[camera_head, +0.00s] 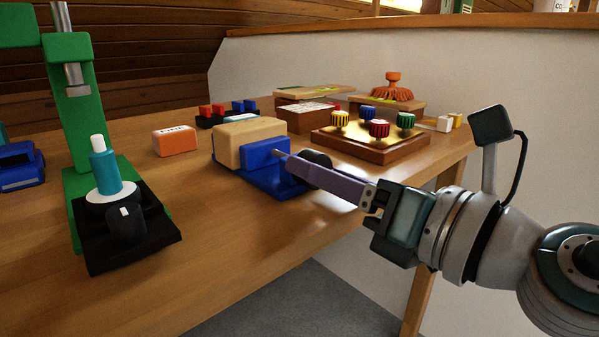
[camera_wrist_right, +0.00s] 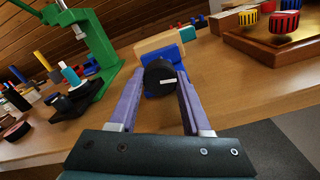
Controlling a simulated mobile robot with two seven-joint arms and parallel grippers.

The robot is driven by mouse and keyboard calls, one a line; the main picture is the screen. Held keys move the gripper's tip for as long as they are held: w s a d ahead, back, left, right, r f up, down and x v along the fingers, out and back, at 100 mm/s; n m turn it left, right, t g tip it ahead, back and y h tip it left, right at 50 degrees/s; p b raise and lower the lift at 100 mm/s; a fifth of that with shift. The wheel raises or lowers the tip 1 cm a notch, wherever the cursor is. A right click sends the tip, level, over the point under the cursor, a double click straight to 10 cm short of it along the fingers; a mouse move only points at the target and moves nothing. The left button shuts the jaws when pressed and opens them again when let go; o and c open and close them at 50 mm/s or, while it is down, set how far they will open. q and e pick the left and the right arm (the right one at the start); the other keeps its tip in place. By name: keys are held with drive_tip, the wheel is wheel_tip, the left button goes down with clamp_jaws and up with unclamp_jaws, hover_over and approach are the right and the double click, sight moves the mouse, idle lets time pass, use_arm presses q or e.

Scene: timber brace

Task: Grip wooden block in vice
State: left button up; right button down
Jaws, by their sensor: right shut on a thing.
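The light wooden block (camera_head: 250,141) sits in the blue vice (camera_head: 262,181) near the table's front edge. A blue jaw stands against its near right side; I cannot tell whether it presses tightly. The block (camera_wrist_right: 158,42) and vice (camera_wrist_right: 187,33) also show in the right wrist view, partly behind the vice's round black knob (camera_wrist_right: 159,80). My right gripper (camera_head: 303,166) reaches in from the right, its purple fingers on either side of that knob and shut on it. A pale mark shows on the knob's face. My left gripper is not in view.
A green press (camera_head: 73,110) with a black base stands left of the vice. An orange box (camera_head: 174,140) is behind it. A brown board with coloured knobs (camera_head: 371,144) lies to the right, behind my gripper. The tabletop in front of the vice is clear.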

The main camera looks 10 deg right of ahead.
drive_tip(key=shift+c, duration=1.8)
unclamp_jaws()
drive_tip(key=b+v, duration=0.2)
drive_tip(key=v, duration=0.8)
drive_tip(key=shift+b, duration=0.4)
